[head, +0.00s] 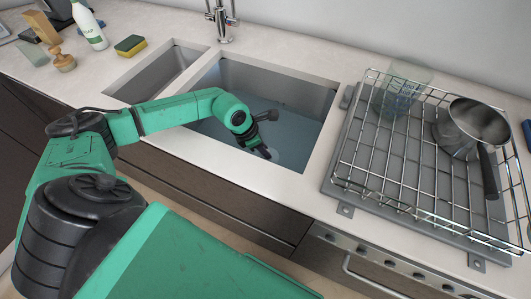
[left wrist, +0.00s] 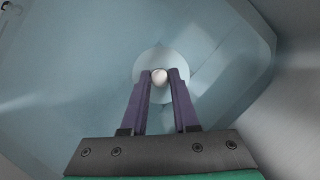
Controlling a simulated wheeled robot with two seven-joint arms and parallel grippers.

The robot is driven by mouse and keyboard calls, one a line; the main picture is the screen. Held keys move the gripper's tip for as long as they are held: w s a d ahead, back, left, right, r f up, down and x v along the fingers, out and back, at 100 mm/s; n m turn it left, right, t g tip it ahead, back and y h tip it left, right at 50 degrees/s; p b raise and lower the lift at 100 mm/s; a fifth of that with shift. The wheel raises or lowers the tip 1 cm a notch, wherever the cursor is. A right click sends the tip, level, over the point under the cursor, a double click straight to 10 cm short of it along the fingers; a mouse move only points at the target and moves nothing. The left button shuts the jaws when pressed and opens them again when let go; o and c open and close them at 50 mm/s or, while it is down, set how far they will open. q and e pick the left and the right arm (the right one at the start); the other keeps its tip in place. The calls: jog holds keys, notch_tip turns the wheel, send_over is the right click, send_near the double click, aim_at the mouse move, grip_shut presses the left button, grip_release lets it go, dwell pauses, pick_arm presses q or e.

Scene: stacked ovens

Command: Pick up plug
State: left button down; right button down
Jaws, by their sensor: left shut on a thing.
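The plug (left wrist: 159,77) is a small pale, rounded piece, seen in the left wrist view between my two fingertips. My left gripper (left wrist: 160,72) is shut on it, with one purple-grey finger on each side. A lighter round patch (left wrist: 176,60) shows behind the plug; I cannot tell whether the plug touches it. In the head view my left gripper (head: 264,153) points down inside the large sink basin (head: 300,95), and the plug is hidden there. My right gripper is not in view.
A smaller basin (head: 160,72) lies left of the large one, with the tap (head: 222,20) behind. A wire rack (head: 385,160) at right holds a glass (head: 402,88) and a pot (head: 470,128). A sponge (head: 131,45) and bottle (head: 90,25) stand at back left.

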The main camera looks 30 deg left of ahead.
pick_arm(q)
notch_tip(320, 180, up, 20)
jog(key=b, duration=0.1)
